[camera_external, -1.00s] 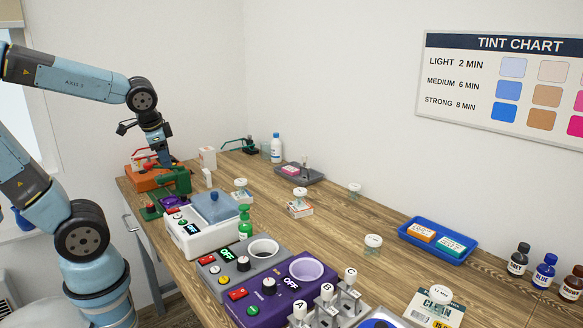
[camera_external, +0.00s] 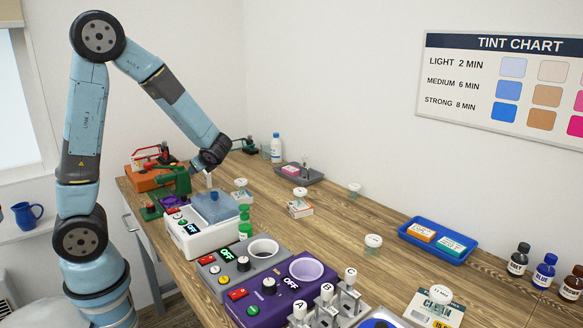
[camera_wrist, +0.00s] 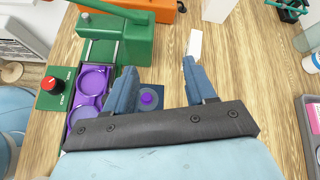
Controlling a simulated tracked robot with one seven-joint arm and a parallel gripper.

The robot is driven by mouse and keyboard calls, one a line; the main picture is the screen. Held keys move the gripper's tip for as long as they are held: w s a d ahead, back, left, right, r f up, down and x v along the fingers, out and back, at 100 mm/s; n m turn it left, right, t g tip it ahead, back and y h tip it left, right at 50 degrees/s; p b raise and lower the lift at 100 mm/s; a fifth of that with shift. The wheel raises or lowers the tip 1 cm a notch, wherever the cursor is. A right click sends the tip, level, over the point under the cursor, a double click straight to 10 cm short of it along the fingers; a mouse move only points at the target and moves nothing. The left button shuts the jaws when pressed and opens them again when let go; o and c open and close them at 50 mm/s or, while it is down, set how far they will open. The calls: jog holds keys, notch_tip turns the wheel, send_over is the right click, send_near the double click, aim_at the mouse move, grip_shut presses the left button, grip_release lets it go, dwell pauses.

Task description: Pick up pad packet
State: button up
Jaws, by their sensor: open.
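A small flat dark blue square with a raised purple round spot (camera_wrist: 148,97) lies on the wooden bench in the wrist view; it looks like the pad packet, but no label is readable. My gripper (camera_wrist: 188,68) is open, and its two blue fingers are apart. The square lies between the fingers as seen from the wrist, nearer the left one, which partly covers it. Nothing is held. In the external view my gripper (camera_external: 197,172) is low over the far part of the bench, beside the green press. The blue square is not clearly visible there.
A green press (camera_wrist: 120,38) and a purple tray (camera_wrist: 88,95) stand close on the left. A white upright block (camera_wrist: 194,43) is just ahead. A white bath with a lidded top (camera_external: 195,238) stands nearer the external camera. Bare wood lies to the right.

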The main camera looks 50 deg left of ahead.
aim_at(206, 173)
jog(key=w+f+m, duration=0.1)
jog(key=w+f+m+t+y, duration=0.1)
jog(key=w+f+m, duration=0.1)
jog(key=w+a+f+m, duration=0.1)
jog(key=w, duration=0.1)
jog(key=shift+w+f+m+t+y, duration=0.2)
jog(key=shift+f+m+t+y, duration=0.1)
jog(key=shift+f+m+y, duration=0.1)
jog(key=shift+w+a+f, duration=0.1)
jog(key=shift+f, duration=0.05)
jog(key=x, duration=0.8)
jog(key=shift+a, duration=0.15)
jog(key=shift+w+r+x, duration=0.1)
jog(key=shift+r+x, duration=0.05)
jog(key=shift+x, duration=1.2)
jog(key=shift+w+r+x, duration=0.1)
jog(key=shift+x, duration=1.25)
jog(key=c, duration=1)
